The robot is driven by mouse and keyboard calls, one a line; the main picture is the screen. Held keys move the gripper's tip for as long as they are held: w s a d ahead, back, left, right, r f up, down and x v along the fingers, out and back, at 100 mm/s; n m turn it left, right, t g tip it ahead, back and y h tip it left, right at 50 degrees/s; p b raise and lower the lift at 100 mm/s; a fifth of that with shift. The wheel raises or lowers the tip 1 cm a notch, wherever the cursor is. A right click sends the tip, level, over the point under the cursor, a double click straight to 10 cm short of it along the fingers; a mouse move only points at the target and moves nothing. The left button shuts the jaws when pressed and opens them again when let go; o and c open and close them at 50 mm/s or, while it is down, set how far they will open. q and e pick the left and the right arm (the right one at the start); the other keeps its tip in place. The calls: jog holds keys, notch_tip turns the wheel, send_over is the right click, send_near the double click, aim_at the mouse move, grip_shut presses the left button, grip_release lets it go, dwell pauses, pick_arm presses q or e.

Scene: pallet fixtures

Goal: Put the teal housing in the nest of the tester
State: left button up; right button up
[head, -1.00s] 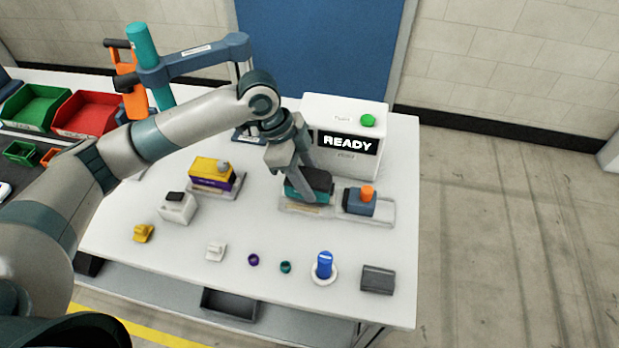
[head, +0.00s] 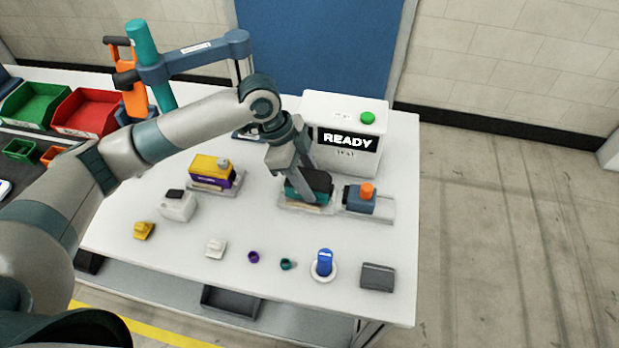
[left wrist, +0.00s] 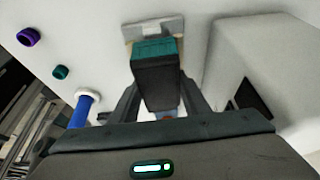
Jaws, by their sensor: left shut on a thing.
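The tester's screen reads READY. My left gripper (head: 308,188) is shut on the housing, with a finger on either side. In the left wrist view the housing (left wrist: 155,48) lies between the fingers, its teal end over the pale plate (left wrist: 170,26). The nest under it is mostly hidden, so I cannot tell whether the housing is fully seated. My right gripper is not in view.
A blue-grey block with an orange knob (head: 361,199) stands just right of the housing. A yellow and purple housing (head: 211,174) sits on a plate to the left. A blue-handled piece (head: 324,263), rings and small parts line the table's front.

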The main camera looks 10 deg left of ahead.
pick_arm(q)
jog(key=shift+p, duration=0.9)
dwell(1.5)
jog(key=shift+f, duration=0.35)
dwell(0.5)
jog(key=o, duration=1.2)
jog(key=shift+a+r, duration=0.1)
jog(key=b+v, duration=0.4)
jog(key=v, duration=1.3)
